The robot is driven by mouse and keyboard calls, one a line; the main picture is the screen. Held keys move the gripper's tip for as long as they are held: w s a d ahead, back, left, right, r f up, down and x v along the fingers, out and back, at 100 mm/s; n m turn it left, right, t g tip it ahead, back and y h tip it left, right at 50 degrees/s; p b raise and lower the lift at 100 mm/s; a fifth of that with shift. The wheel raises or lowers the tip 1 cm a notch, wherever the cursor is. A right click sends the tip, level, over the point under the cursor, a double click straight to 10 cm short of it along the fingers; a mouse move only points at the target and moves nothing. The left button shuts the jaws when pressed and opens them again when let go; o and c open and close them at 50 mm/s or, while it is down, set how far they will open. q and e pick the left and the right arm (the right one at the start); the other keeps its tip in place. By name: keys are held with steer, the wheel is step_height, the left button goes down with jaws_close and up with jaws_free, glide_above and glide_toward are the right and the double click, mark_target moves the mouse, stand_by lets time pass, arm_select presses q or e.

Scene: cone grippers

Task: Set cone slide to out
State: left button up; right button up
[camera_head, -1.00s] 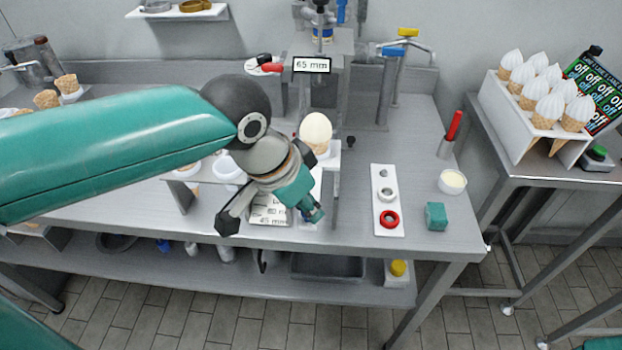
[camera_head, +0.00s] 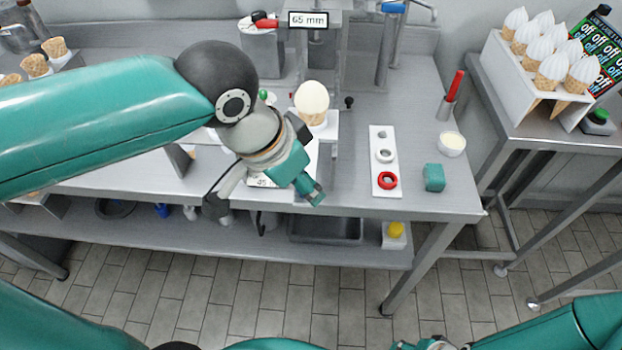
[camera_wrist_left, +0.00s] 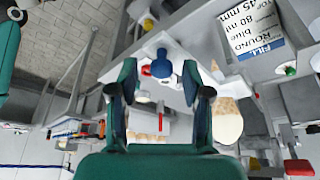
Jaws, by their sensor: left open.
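The cone slide is a white carriage (camera_head: 330,122) on the table, bearing a wafer cone with a pale round top (camera_head: 312,98). In the left wrist view the cone (camera_wrist_left: 227,120) shows at the right, beside the white slide. A blue knob (camera_wrist_left: 161,65) at the slide's front lies between my finger lines, ahead of the tips, with no visible contact. In the head view my gripper hides this knob. My left gripper (camera_head: 312,192) is near the table's front edge, in front of the cone; its jaws (camera_wrist_left: 160,88) are open and empty.
A display (camera_head: 308,20) reads 65 mm. A white strip (camera_head: 385,160) with rings, a teal block (camera_head: 433,177) and a white cup (camera_head: 452,144) stand to the right. A printed fill card (camera_wrist_left: 252,30) lies near the slide. Filled cones stand in a rack (camera_head: 503,85) at far right.

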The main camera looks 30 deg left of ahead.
arm_select(q)
steer(key=shift+r, duration=0.1)
steer(key=v, duration=1.1)
steer(key=shift+s+r, duration=0.25)
steer(key=shift+r, duration=0.05)
